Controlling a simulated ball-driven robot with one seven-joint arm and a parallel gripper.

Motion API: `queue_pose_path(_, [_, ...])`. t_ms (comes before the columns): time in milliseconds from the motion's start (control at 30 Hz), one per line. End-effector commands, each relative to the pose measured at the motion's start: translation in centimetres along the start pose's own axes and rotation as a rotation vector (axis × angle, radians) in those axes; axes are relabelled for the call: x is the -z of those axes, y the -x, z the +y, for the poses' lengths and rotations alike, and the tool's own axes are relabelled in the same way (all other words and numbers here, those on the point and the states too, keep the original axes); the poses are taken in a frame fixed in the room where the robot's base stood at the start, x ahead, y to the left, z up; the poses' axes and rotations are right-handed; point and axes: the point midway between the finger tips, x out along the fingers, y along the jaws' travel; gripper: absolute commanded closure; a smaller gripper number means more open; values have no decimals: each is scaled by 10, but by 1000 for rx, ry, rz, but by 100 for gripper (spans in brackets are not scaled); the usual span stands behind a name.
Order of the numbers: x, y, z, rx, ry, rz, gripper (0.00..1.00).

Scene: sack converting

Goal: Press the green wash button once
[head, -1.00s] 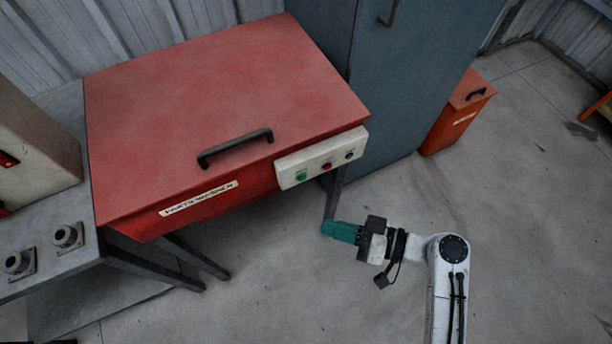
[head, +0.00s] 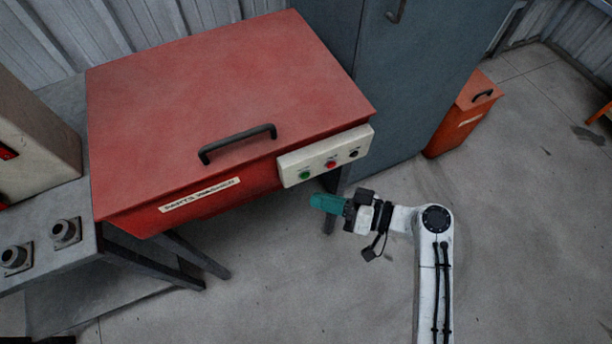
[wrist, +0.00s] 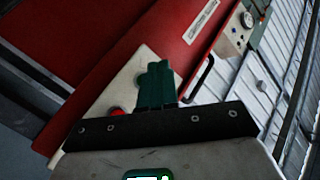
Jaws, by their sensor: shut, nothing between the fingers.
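The green wash button (head: 305,175) is the leftmost button on the pale control panel (head: 318,163) at the front of the red parts washer (head: 225,95). A red button (head: 331,164) and a dark knob (head: 353,153) sit to its right. My gripper (head: 313,201), with teal fingers, is shut and empty. In the head view it shows just below the panel. In the wrist view my shut fingers (wrist: 156,70) point over the panel (wrist: 128,85) and hide the green button, while the red button (wrist: 115,112) shows to their left. I see no contact in the head view.
The washer lid is closed, with a black handle (head: 237,144). A grey-blue cabinet (head: 415,90) and an orange bin (head: 462,120) stand to the right. A grey bench (head: 45,215) with metal fittings is at the left. The floor around my arm is clear.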

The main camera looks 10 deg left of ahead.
Motion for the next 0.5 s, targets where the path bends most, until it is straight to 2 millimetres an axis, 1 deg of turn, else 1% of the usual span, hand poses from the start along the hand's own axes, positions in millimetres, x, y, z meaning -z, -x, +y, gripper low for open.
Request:
queue_pose_path(33, [1,-4,5,1,2,0,100])
queue_pose_path(200, [8,-14,11,1,0,0,100])
queue_pose_path(500, [13,-18,13,0,0,0,100])
